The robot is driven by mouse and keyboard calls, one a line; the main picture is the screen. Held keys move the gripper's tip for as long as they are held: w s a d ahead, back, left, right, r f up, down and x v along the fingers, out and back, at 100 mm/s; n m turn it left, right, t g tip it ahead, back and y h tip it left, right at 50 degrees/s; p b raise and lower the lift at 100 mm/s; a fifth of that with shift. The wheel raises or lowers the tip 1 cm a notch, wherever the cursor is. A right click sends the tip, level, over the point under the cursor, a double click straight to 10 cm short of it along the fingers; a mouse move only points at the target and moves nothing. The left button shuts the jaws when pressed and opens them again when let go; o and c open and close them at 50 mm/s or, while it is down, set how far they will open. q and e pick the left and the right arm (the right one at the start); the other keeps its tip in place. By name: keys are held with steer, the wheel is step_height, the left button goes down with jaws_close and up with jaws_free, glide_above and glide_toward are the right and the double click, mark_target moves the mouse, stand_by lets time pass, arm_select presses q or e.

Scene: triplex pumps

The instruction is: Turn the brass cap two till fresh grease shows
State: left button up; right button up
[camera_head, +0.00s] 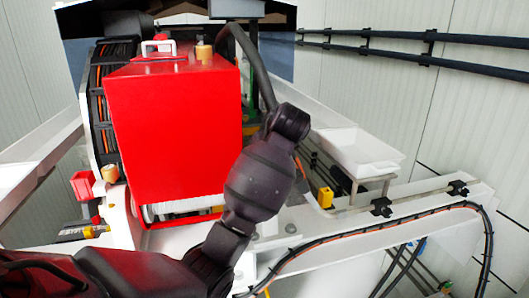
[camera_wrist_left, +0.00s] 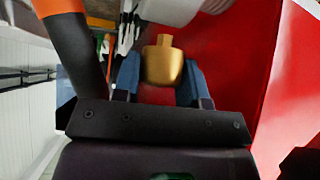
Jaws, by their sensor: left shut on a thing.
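In the left wrist view a brass cap (camera_wrist_left: 164,62) with a narrower neck stands between the two blue fingers of my left gripper (camera_wrist_left: 162,78), which is shut on it. The cap is close beside a red surface. No grease shows around it. In the head view my left arm crosses in front of the red pump housing (camera_head: 180,125), and its gripper and the held cap are hidden. Two other brass caps show there: one on top of the housing (camera_head: 204,51) and one at its left side (camera_head: 110,173). My right gripper is not in view.
A white tray (camera_head: 355,148) stands on a bracket to the right of my arm. A black cable (camera_head: 370,228) runs along the white beam. A thick dark hose (camera_wrist_left: 82,60) passes close left of my left gripper.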

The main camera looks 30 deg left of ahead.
arm_select(q)
steer(key=m+t+h, duration=0.2)
steer(key=m, duration=0.2)
stand_by(0.3)
steer(key=o, duration=0.9)
steer(key=shift+v, duration=5.35)
steer(key=shift+s, duration=0.15)
